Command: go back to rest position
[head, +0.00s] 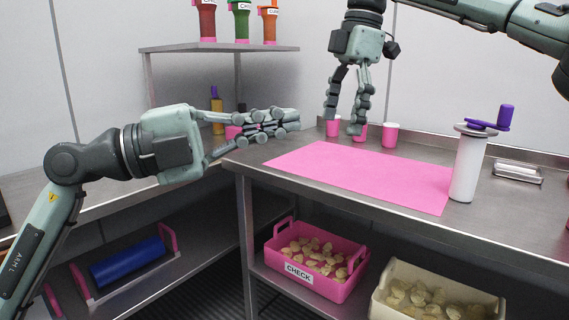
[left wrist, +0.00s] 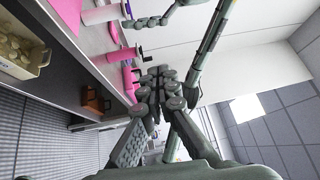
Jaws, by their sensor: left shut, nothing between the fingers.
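My left gripper (head: 290,120) is shut and empty. It points right in the head view, in front of the counter's corner and level with the counter top. Its closed fingers also show in the left wrist view (left wrist: 162,85). My right gripper (head: 345,130) hangs fingers down over the back of the counter, in front of pink cups. Its two fingers are apart at the knuckles and a gap shows between the tips. I see nothing held between them.
A pink mat (head: 365,172) lies on the steel counter, with a white grinder (head: 467,165) with a purple crank at its right. Pink cups (head: 390,135) stand behind. A shelf (head: 220,47) holds seasoning drums. Below are a pink "CHECK" crate (head: 318,286) and a cream crate (head: 383,312).

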